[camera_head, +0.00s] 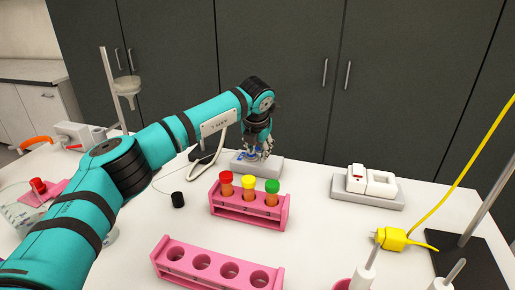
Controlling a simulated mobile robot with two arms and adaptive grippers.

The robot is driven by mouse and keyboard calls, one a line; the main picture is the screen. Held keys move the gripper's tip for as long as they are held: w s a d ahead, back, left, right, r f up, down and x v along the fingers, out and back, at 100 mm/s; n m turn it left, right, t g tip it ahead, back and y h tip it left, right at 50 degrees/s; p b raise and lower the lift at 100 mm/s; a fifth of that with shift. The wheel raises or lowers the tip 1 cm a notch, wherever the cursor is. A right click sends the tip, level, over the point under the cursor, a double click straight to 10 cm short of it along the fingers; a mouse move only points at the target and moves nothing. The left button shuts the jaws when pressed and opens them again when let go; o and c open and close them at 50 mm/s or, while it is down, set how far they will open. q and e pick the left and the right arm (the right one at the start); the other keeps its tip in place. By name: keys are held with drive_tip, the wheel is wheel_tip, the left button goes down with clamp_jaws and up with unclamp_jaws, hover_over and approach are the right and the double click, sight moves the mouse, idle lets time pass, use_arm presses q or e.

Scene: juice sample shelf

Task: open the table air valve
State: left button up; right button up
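The table air valve, with blue parts (246,155), stands on a light grey base block (271,169) on the white table, behind the pink tube rack. My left gripper (258,151) points down over the base block, at the right side of the blue parts. Its fingers partly cover the valve, and they are too small to tell whether they touch it or how far apart they are. My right gripper is not in view.
A pink rack (247,214) holds tubes with red, yellow and green caps just in front of the valve. A black cap (178,200) lies left of it. An empty pink rack (216,268) is nearer. A white switch unit (370,183) and yellow plug (393,239) are right.

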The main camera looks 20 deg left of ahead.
use_arm(q)
clamp_jaws()
idle(0.4)
drive_tip(key=p, duration=0.2)
drive_tip(key=r+g+p, duration=0.1)
drive_tip(key=p, duration=0.2)
drive_tip(key=shift+w+r+g, duration=0.2)
drive_tip(key=shift+w+g, duration=0.1)
drive_tip(key=shift+w, duration=0.1)
drive_tip(key=shift+w+r+g+p, duration=0.1)
drive_tip(key=shift+g+p, duration=0.3)
drive_tip(key=shift+p, duration=0.15)
drive_tip(key=shift+w+p, duration=0.1)
drive_tip(key=shift+p, duration=0.25)
